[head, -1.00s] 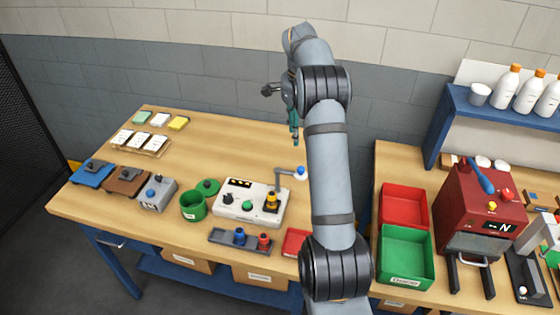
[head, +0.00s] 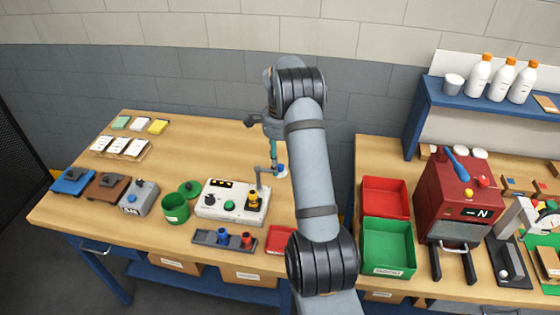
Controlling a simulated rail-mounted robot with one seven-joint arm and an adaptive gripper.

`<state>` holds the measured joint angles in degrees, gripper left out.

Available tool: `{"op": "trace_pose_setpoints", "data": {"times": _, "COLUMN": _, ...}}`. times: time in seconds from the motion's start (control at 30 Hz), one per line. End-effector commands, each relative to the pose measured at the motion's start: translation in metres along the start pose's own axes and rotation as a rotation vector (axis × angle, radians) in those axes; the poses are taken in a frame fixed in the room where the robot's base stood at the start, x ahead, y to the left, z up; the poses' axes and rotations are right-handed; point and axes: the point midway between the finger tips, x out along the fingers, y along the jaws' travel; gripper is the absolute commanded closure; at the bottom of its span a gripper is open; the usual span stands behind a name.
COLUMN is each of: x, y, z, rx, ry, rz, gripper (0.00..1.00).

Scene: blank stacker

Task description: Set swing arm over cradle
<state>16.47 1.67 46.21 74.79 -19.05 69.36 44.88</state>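The swing arm (head: 261,175) is a grey bent bar with a blue knob (head: 281,171) at its outer end. It rises from the right part of a white control box (head: 230,211) and points right, out past the box edge. A yellow and black holder (head: 253,199), perhaps the cradle, stands on the right part of the box; the swing arm is not over it. My gripper (head: 275,162) has teal fingers pointing down at the blue knob, close to or touching it. The fingers are too small and overlapped to show whether they are open or shut.
A tray with blue and red pieces (head: 210,236) lies in front of the box. A green cup (head: 175,208) stands to its left. Red (head: 384,182) and green (head: 410,266) bins and a red machine (head: 437,195) are on the right bench.

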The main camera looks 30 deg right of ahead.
Motion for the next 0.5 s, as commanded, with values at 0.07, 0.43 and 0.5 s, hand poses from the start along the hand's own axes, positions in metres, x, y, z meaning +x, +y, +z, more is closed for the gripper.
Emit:
{"op": "trace_pose_setpoints", "data": {"times": 0.07, "x": 0.001, "y": 0.0003, "z": -0.0003, "rx": 0.001, "ry": 0.0, "rz": 0.0, "gripper": 0.61}}
{"op": "trace_pose_setpoints", "data": {"times": 0.43, "x": 0.0006, "y": 0.0001, "z": -0.0006, "rx": 0.0, "ry": 0.001, "rz": 0.0, "gripper": 0.73}}
{"op": "trace_pose_setpoints", "data": {"times": 0.5, "x": 0.0005, "y": 0.0001, "z": -0.0006, "rx": 0.0, "ry": 0.001, "rz": 0.0, "gripper": 0.77}}
